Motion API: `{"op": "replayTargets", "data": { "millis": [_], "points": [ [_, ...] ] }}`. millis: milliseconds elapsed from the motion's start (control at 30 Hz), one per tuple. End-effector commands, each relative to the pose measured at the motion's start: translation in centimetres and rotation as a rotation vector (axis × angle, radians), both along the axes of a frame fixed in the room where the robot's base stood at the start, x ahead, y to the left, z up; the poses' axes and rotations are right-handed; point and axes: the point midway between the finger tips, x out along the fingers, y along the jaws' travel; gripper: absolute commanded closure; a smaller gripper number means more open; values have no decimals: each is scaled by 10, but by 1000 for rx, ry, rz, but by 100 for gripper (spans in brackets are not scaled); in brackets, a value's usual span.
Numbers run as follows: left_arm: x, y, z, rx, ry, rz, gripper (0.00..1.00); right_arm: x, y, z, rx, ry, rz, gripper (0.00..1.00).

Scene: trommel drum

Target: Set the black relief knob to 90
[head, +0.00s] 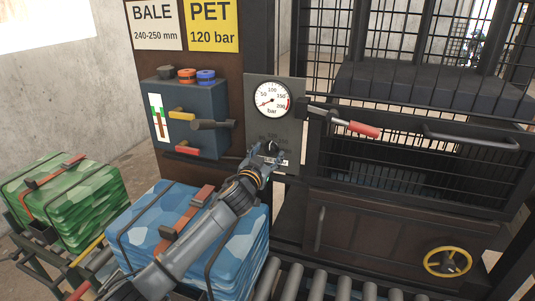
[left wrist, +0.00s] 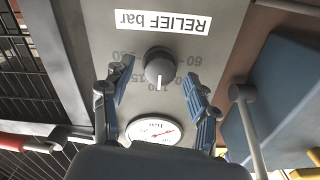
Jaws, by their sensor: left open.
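The black relief knob (left wrist: 160,64) sits on a grey panel in the left wrist view, under a label that reads RELIEF bar upside down. A pale mark on the knob points down in that picture toward the middle of the scale; the exact number is hard to read. My left gripper (left wrist: 158,78) is open, one finger on each side of the knob, with gaps showing between fingers and knob. In the head view my left gripper (head: 264,160) is at the lower part of the panel and partly hides the knob.
A pressure gauge (head: 271,99) sits above the knob, its red needle near the low end. A blue-grey box (head: 206,110) with levers stands left of the panel. A red-handled lever (head: 355,128) juts out at right. A blue bale (head: 235,255) lies below my arm.

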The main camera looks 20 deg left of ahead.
Motion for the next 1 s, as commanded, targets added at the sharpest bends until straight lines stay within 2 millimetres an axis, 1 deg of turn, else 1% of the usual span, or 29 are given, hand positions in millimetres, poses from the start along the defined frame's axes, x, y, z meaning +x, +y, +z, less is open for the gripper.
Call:
{"op": "replayTargets", "data": {
  "millis": [67,100,267,300,333,667,867,1000],
  "points": [
    [0,0,0,0,0,0,41,1,0,0,0,-1,0,60],
    [0,0,0,0,0,0,49,1,0,0,0,-1,0,60],
    [0,0,0,-1,0,0,81,4,0,0,0,-6,-1,60],
    [0,0,0,-1,0,0,89,6,0,0,1,-8,-1,60],
    [0,0,0,-1,0,0,95,6,0,0,0,-9,-1,60],
    [0,-1,-1,-48,2,-1,95,8,0,-2,1,-13,-1,60],
    [-1,-1,-2,-163,6,-1,95,9,0,-6,1,-13,-1,60],
    [-1,-1,-1,-281,10,-1,95,8,0,-9,1,-13,-1,60]
  ]
}}
